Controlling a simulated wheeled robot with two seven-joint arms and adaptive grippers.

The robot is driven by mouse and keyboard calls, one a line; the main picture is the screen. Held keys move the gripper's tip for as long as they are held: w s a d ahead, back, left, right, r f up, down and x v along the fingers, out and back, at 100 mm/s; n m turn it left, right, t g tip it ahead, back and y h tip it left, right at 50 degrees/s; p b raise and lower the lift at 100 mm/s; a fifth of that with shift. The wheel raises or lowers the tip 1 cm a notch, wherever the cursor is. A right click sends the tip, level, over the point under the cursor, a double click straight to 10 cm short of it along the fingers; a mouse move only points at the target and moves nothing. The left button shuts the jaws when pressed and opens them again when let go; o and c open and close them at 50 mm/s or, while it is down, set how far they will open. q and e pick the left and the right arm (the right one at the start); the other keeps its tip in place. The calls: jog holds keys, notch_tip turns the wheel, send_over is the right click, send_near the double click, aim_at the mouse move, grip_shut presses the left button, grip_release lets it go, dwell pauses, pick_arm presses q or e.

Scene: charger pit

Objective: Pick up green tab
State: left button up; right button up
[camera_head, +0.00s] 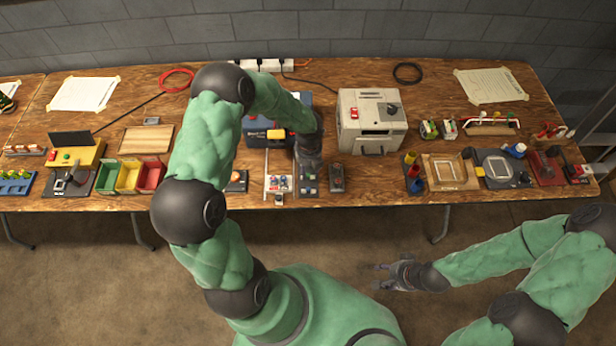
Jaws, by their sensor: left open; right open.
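My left gripper (308,172) points down over a small grey panel (309,187) near the front edge of the table. Its fingers are dark and small in the picture; it is open, and nothing shows held in it. Tiny coloured parts sit on this panel and on the white panel (270,190) beside it. I cannot tell which of them is the green tab; the gripper may hide it. My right gripper (383,276) is open and empty, low in front of the table above the floor.
A blue case (256,137) stands behind the panels, partly behind my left arm. A beige machine (371,120) stands to the right, with a dark device (337,179) in front. Green, yellow and red bins (129,177) stand at left. The wooden table (440,105) has bare patches.

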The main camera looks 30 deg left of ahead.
aim_at(308, 175)
pick_arm(q)
notch_tip(308, 175, down, 4)
jog(key=shift+a+r+b, duration=0.1)
jog(key=shift+r+b, duration=0.15)
jog(key=shift+b, duration=0.2)
jog(key=c, duration=0.8)
jog(key=shift+r, duration=0.1)
